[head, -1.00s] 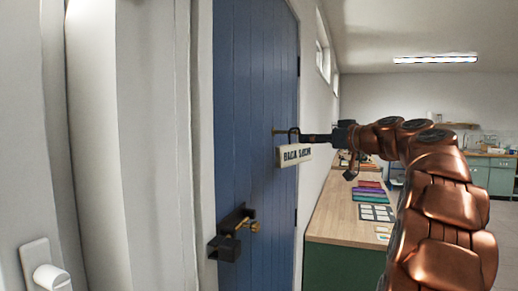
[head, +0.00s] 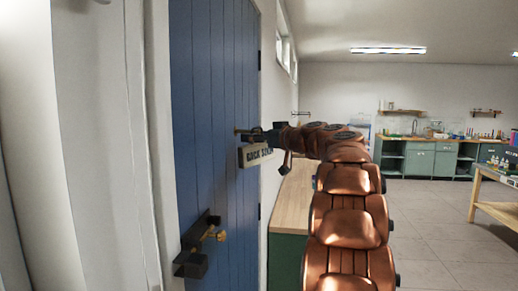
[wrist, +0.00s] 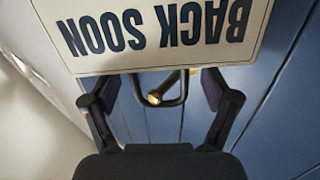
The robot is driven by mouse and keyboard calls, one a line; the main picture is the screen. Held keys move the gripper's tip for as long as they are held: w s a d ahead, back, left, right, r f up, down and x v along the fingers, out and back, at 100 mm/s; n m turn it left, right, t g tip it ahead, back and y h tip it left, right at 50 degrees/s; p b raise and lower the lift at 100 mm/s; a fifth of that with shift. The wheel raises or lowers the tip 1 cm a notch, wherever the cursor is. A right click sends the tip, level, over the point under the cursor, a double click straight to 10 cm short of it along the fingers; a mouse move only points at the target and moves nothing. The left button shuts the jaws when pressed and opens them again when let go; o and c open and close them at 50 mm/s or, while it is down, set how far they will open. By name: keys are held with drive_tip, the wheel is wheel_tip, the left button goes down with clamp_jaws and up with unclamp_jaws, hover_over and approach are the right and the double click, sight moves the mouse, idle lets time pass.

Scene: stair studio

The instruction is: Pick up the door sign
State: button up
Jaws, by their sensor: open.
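The door sign (head: 250,157) is a pale plate with dark lettering, hanging on the blue door (head: 214,90). In the wrist view the sign (wrist: 165,35) reads "BACK SOON" upside down across the top. A dark wire hanger (wrist: 175,99) joins the sign, and a brass-tipped peg (wrist: 154,97) shows at it. My gripper (wrist: 160,92) is open, with one finger on each side of the hanger and peg. In the head view my gripper (head: 260,135) is at the door just above the sign. Whether the fingers touch the hanger cannot be told.
A black latch with a brass knob (head: 205,237) sticks out from the door below the sign. A wood-topped green counter (head: 290,205) stands along the wall beyond the door. Green cabinets (head: 420,160) line the back. The grey floor (head: 430,225) on the right is clear.

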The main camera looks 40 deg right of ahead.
clamp_jaws()
idle(0.8)
